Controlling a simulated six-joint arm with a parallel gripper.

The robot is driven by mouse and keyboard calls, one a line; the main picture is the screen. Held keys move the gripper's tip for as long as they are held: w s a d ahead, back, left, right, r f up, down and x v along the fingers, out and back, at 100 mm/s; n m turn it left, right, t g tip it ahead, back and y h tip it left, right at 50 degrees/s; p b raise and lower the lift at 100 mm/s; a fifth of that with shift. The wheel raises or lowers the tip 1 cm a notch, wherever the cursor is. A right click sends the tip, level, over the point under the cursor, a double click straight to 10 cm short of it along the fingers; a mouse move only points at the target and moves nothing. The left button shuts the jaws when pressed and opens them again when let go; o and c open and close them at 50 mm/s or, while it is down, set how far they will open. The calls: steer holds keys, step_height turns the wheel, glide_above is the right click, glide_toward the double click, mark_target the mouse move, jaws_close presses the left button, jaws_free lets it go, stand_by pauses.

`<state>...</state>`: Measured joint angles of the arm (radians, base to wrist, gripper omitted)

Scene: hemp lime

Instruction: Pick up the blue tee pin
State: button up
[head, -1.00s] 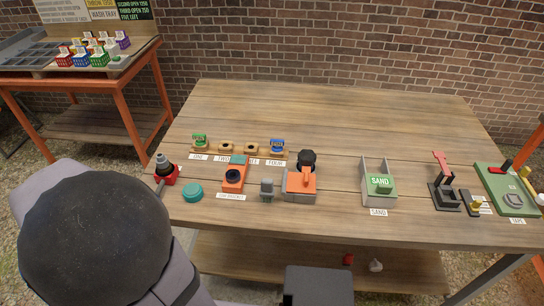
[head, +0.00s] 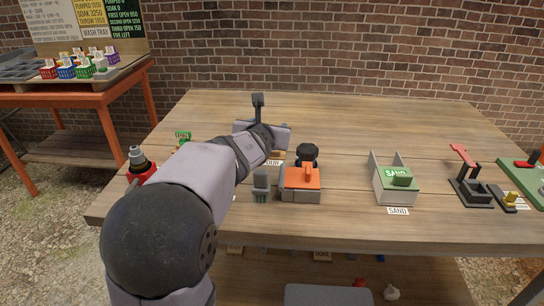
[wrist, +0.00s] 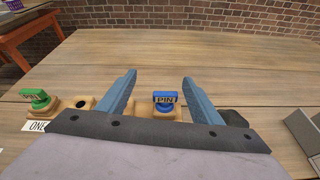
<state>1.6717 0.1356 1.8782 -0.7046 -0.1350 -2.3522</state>
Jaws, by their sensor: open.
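The blue tee pin (wrist: 165,99), marked PIN, stands upright on the right end of a row of wooden holders (wrist: 168,115) in the wrist view. My gripper (wrist: 158,77) is open and empty. Its two blue-grey fingers appear on either side of the pin in the picture, with a gap all round; I cannot tell how far the pin is below or beyond the tips. In the head view my arm covers the blue pin and most of the row.
A green pin (wrist: 37,97) stands at the row's left end, above a ONE label. An orange-topped device with a black knob (head: 301,180) is right of my arm. The table's back is clear.

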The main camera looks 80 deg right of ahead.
steer(key=shift+n+y, duration=0.3)
steer(key=shift+n, duration=0.4)
steer(key=f, duration=0.4)
steer(key=shift+s+a+f, duration=0.1)
steer(key=shift+s+f, duration=0.15)
steer(key=shift+s, duration=0.05)
steer(key=shift+s+p+x, duration=0.15)
steer(key=shift+p+x, duration=0.1)
steer(key=shift+x, duration=1.55)
steer(key=shift+s+p+x, duration=0.1)
steer(key=shift+p+x, duration=0.1)
steer(key=shift+x, duration=1.65)
steer(key=shift+r, duration=0.15)
steer(key=c, duration=1.1)
